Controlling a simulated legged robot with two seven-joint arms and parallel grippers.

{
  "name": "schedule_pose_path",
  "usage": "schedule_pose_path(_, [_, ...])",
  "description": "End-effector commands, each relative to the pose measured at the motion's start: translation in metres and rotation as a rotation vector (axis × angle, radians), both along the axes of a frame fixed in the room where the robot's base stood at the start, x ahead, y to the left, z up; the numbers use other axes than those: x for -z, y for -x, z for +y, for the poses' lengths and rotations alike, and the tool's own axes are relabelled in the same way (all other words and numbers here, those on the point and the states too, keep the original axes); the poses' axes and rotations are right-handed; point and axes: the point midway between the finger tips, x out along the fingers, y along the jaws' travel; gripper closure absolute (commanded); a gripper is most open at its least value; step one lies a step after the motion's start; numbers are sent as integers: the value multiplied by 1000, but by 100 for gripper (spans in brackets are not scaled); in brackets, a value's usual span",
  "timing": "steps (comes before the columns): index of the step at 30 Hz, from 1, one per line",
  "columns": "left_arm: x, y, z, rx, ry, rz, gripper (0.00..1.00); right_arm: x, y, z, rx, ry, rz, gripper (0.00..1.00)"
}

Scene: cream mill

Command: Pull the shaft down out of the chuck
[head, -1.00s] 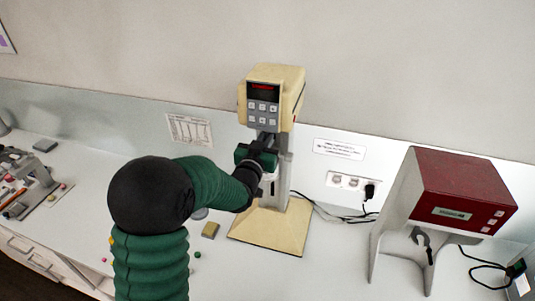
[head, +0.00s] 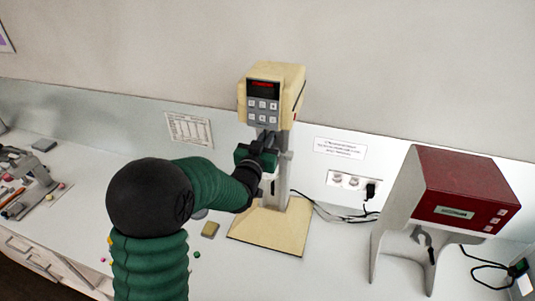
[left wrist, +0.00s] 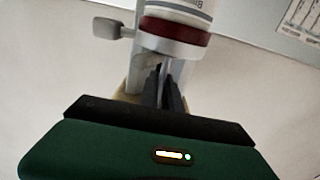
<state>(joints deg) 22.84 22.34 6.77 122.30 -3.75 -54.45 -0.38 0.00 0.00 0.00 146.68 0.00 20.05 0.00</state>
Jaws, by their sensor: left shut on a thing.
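The cream mill (head: 273,90) stands upright on its stand, with a lit red display and keypad on its head. My left gripper (head: 267,144) is just below the head, at the chuck area, and largely hides the chuck and shaft there. In the left wrist view its two dark fingers (left wrist: 163,88) are shut on a thin grey shaft (left wrist: 165,68). Beyond the fingers are a grey collar (left wrist: 168,45) with a side thumb screw and a white cylinder (left wrist: 180,8) with a dark red band. Whether the shaft still sits in the chuck cannot be told. My right gripper is not in view.
The mill's cream base plate (head: 268,232) rests on the white bench. A red and grey device (head: 462,190) stands at the right. Cables run to a wall socket (head: 352,182) behind.

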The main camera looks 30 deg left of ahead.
Motion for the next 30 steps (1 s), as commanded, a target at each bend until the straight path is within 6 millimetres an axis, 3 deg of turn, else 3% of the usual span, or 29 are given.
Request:
schedule_pose_path(12, [2,0,0,0,0,-1,100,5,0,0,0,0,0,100])
schedule_pose_path(13, [2,0,0,0,0,-1,90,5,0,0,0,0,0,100])
schedule_pose_path(18, [2,0,0,0,0,-1,67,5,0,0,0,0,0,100])
schedule_pose_path(25, [3,0,0,0,0,0,67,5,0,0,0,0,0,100])
schedule_pose_path(30, [3,0,0,0,0,0,49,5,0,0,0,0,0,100])
